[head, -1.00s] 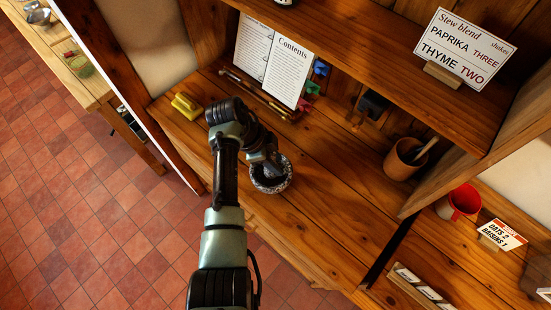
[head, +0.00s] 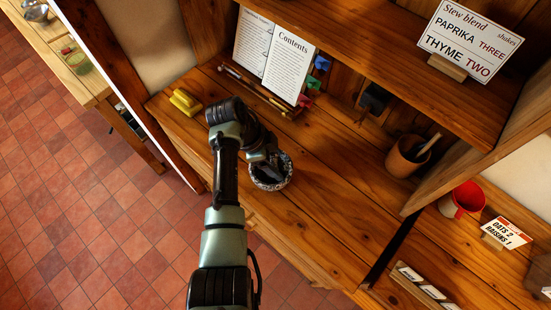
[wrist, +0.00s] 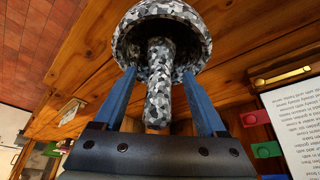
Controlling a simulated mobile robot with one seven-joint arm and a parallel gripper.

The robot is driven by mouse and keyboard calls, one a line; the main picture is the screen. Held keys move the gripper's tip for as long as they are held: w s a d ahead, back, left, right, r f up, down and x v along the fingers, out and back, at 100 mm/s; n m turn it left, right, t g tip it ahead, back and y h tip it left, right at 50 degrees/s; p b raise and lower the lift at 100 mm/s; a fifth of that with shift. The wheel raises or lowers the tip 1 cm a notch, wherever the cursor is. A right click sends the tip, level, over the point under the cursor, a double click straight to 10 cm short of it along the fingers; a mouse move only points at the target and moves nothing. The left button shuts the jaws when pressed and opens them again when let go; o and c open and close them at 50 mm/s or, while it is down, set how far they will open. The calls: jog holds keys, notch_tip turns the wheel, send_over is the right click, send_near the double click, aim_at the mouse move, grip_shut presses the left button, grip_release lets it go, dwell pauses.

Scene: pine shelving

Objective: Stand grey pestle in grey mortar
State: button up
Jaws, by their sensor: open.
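The grey mortar (head: 272,187), speckled black, grey and white, stands on the wooden shelf board in the head view. In the wrist view its round bowl (wrist: 193,17) is at the top. The grey pestle (wrist: 158,105), with the same speckle, has one end in the bowl and the other pointing towards the wrist. My gripper (wrist: 159,72) is open, with a blue finger on each side of the pestle and gaps between. In the head view my gripper (head: 264,155) is at the mortar's far rim, and I cannot make out the pestle there.
A yellow object (head: 186,102) lies to the left. An open book (head: 288,72) and coloured clips (head: 314,83) are behind. A brown pot (head: 402,160) holding a utensil stands right. An upper shelf (head: 400,62) overhangs the back. The board right of the mortar is clear.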

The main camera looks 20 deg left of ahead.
jog(key=b+v, duration=0.1)
jog(key=v, duration=1.2)
jog(key=shift+b, duration=0.3)
dwell(0.4)
